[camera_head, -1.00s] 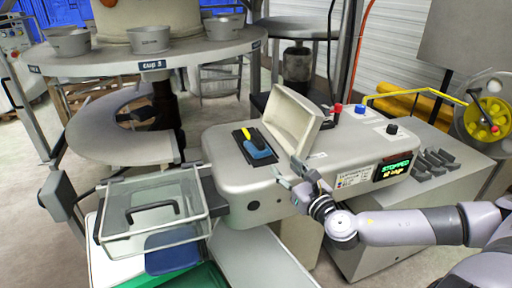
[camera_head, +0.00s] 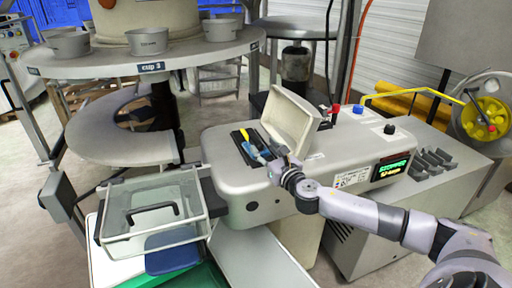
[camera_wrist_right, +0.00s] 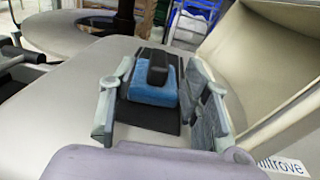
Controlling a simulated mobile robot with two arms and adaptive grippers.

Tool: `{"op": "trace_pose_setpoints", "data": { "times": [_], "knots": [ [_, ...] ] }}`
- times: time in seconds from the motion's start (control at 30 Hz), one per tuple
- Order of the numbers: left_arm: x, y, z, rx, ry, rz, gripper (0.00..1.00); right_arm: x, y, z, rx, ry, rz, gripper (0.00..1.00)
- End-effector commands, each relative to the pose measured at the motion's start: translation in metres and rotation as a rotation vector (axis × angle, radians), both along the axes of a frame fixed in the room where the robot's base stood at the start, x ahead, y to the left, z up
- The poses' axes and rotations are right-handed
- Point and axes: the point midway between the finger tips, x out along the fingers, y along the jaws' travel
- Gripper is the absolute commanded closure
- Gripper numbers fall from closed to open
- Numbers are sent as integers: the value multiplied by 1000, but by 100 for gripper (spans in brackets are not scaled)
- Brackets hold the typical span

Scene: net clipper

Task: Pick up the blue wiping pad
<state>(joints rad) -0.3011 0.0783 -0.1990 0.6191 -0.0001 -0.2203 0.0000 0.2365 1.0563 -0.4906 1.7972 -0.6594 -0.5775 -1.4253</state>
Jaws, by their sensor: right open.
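The blue wiping pad (camera_head: 250,150) lies on a black tray (camera_head: 237,138) on top of the grey machine. In the right wrist view the pad (camera_wrist_right: 153,92) shows a black raised handle (camera_wrist_right: 157,67). My right gripper (camera_head: 266,155) is at the pad, partly covering it in the head view. In the right wrist view this gripper (camera_wrist_right: 160,88) is open, with one finger on each side of the pad. A gap shows at the left finger; contact at the right one is unclear. My left gripper is not in view.
A raised beige lid (camera_head: 297,118) stands close right of the pad. Red and black knobs (camera_head: 390,129) and a display (camera_head: 390,169) lie further right. A clear lidded box (camera_head: 150,215) is at the front left. A round table with cups (camera_head: 150,62) is behind.

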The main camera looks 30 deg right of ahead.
Motion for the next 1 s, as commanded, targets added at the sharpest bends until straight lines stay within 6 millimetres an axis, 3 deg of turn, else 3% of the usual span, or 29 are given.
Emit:
{"op": "trace_pose_setpoints", "data": {
  "times": [0.3,0.6,1.0],
  "knots": [
    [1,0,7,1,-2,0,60,41,-6,-2,3,-1,-2,57],
    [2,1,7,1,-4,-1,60,46,-7,-3,1,0,-1,57],
    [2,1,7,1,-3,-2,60,45,-7,-3,1,0,-1,83]
  ]
}}
